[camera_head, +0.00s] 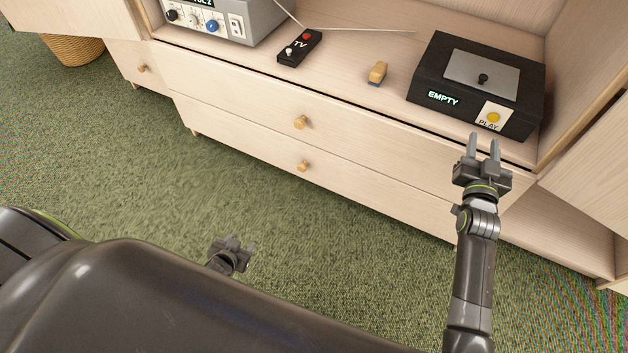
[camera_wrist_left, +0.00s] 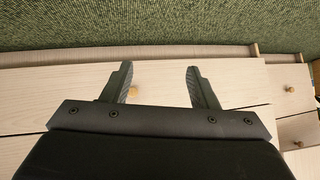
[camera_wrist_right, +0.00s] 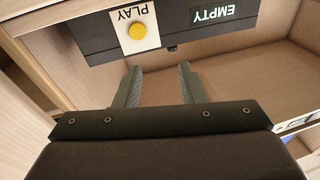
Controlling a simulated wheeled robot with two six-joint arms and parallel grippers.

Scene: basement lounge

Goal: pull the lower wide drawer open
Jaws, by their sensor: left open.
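The lower wide drawer (camera_head: 245,147) is shut, flush below the upper wide drawer (camera_head: 240,100). Its small round wooden knob (camera_head: 304,166) is in plain view. My left gripper (camera_head: 241,244) is open and empty over the carpet, in front of and apart from the drawer. In the left wrist view a knob (camera_wrist_left: 180,86), apparently the lower drawer's, shows between and beyond the open fingers (camera_wrist_left: 161,68). My right gripper (camera_head: 484,141) is open and empty at the front of the black box; its fingers also show in the right wrist view (camera_wrist_right: 160,68).
A basket (camera_head: 74,50) stands at left. Carpet (camera_head: 130,190) before the drawers is clear.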

